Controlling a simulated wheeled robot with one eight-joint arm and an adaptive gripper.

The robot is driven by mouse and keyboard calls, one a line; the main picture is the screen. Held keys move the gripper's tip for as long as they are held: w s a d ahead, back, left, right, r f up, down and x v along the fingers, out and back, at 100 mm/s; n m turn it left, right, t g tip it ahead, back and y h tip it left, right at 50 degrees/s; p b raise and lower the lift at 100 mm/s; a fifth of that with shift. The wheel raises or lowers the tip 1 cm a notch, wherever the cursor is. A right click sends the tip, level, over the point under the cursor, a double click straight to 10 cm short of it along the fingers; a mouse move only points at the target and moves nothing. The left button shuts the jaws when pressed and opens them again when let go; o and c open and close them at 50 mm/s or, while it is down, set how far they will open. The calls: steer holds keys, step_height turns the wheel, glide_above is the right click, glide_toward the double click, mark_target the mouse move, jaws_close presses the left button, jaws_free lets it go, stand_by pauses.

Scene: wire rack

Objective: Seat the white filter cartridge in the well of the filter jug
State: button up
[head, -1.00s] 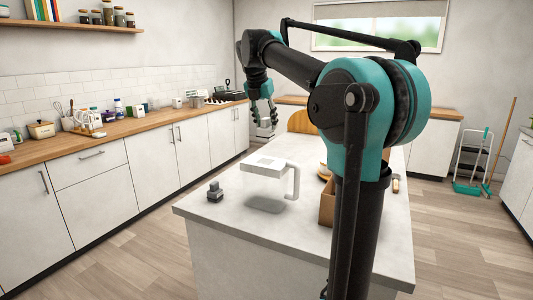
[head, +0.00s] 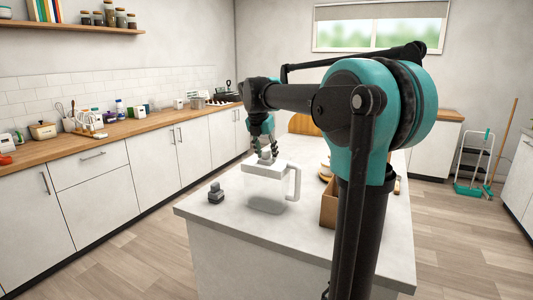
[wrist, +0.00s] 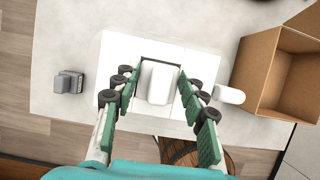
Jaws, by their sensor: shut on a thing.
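The filter jug (head: 288,166) stands upright on the pale island top. It has clear walls, a white top and a white handle on its right. In the wrist view the jug's white top (wrist: 118,55) has a dark-edged rectangular well in its middle. My gripper (wrist: 157,86) is shut on the white filter cartridge (wrist: 158,84), which lines up with the well. The cartridge hides most of the well, and I cannot tell how deep it sits. In the head view my gripper (head: 267,152) is right at the jug's top, pointing down.
A small grey block-like object (head: 215,193) stands left of the jug, near the island's edge. An open cardboard box (wrist: 262,75) stands to the right, beyond the handle. The worktop (head: 240,225) in front of the jug is clear.

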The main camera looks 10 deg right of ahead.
steer(key=o, duration=1.2)
steer(key=shift+f, duration=0.1)
steer(key=v, duration=1.2)
steer(key=shift+s, duration=0.1)
